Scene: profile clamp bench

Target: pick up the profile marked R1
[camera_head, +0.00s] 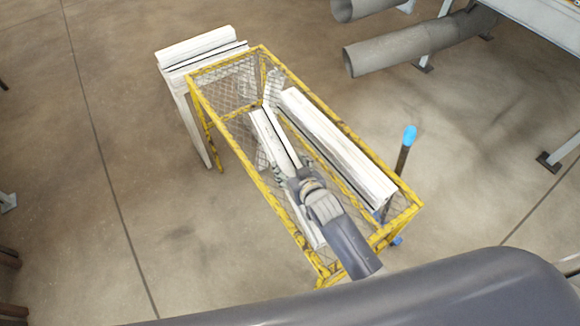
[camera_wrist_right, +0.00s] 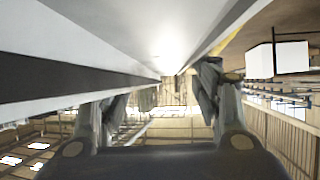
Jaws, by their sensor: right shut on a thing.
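My right gripper (camera_head: 292,181) reaches into the yellow mesh frame from the lower right and is shut on a long white profile (camera_head: 270,135) with a dark groove. In the right wrist view, the two fingers of my right gripper (camera_wrist_right: 160,90) stand on either side of the profile (camera_wrist_right: 70,50), which runs off close to the camera. The profile slants inside the frame; its middle is hidden by the gripper. A second, thicker white profile (camera_head: 335,148) lies along the frame's right side. I cannot read an R1 mark on either. My left gripper is not in view.
The yellow mesh frame (camera_head: 232,165) has raised rails around the profiles. A blue-topped lever (camera_head: 409,137) stands at right. Large grey pipes (camera_head: 400,45) lie at the upper right.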

